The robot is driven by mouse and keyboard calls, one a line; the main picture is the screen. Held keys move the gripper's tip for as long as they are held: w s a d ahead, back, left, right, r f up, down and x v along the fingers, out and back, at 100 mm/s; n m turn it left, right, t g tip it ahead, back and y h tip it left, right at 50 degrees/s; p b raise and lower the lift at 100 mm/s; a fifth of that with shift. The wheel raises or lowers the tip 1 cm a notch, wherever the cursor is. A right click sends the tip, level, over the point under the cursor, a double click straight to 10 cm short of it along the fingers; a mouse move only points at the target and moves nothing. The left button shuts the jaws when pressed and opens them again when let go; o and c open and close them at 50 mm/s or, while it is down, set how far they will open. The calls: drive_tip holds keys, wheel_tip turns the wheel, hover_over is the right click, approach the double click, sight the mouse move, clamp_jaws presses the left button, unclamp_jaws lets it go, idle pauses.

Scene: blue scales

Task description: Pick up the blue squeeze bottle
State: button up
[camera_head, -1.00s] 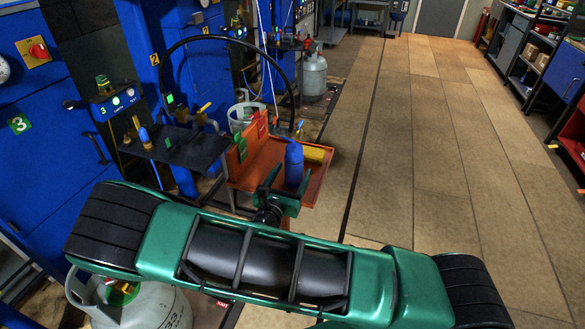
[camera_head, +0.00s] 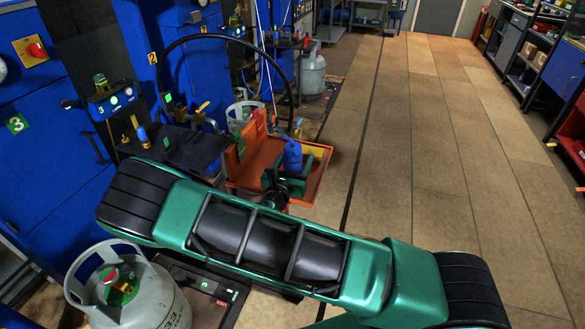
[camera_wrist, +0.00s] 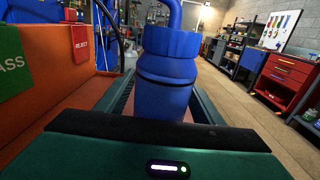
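The blue squeeze bottle (camera_head: 293,155) stands upright in the orange tray (camera_head: 318,182). In the wrist view the bottle (camera_wrist: 166,85) fills the middle, close ahead; its tip is cut off at the top. My gripper (camera_head: 287,172) is low in front of the bottle and hides its lower part in the head view. In the wrist view the green fingers lie on both sides of the bottle's lower body. They look spread, wider than the bottle; contact with it cannot be made out. The bottle's base is hidden behind the gripper's body.
An orange divider with a green PASS card (camera_wrist: 12,60) and a red REJECT card (camera_wrist: 80,43) stands to the left. A yellow object (camera_head: 315,152) lies behind the bottle. A black shelf (camera_head: 180,150) and a hose are at left. Floor at right is clear.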

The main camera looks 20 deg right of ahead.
drive_tip(key=c, duration=1)
drive_tip(key=shift+c, duration=0.2)
drive_tip(key=shift+r, duration=0.15)
